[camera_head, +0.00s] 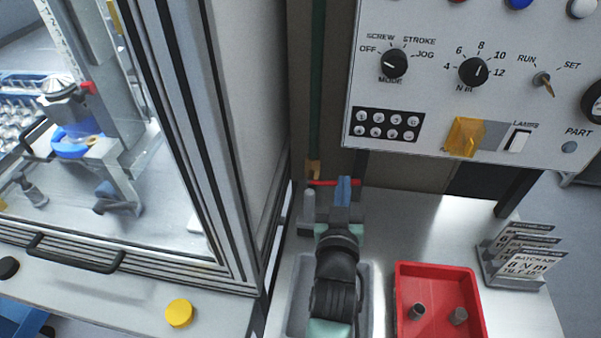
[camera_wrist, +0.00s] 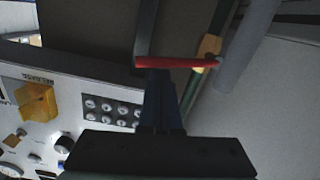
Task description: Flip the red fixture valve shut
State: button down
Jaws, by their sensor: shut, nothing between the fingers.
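The red fixture valve handle (camera_head: 336,183) lies crosswise at the foot of a green vertical pipe (camera_head: 318,90) with a brass-coloured fitting (camera_head: 314,168). In the wrist view the red lever (camera_wrist: 175,62) runs sideways from the brass fitting (camera_wrist: 209,46). My gripper (camera_head: 343,182) has its blue fingers together and empty, right at the lever. In the wrist view the fingertips (camera_wrist: 158,76) overlap the lever's free end; whether they touch it I cannot tell.
A control panel (camera_head: 436,98) with knobs hangs above to the right. A red tray (camera_head: 403,270) with two grey parts and a card rack (camera_head: 498,284) stand on the bench. A glass-fronted cabinet (camera_head: 225,150) rises at left. Bare bench (camera_head: 400,215) lies right of my gripper.

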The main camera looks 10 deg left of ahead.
jog(key=shift+d+f+m+b, duration=0.25)
jog(key=shift+f+m+b, duration=0.3)
jog(key=shift+f+m, duration=0.35)
jog(key=shift+r, duration=0.15)
jog(key=shift+s, duration=0.1)
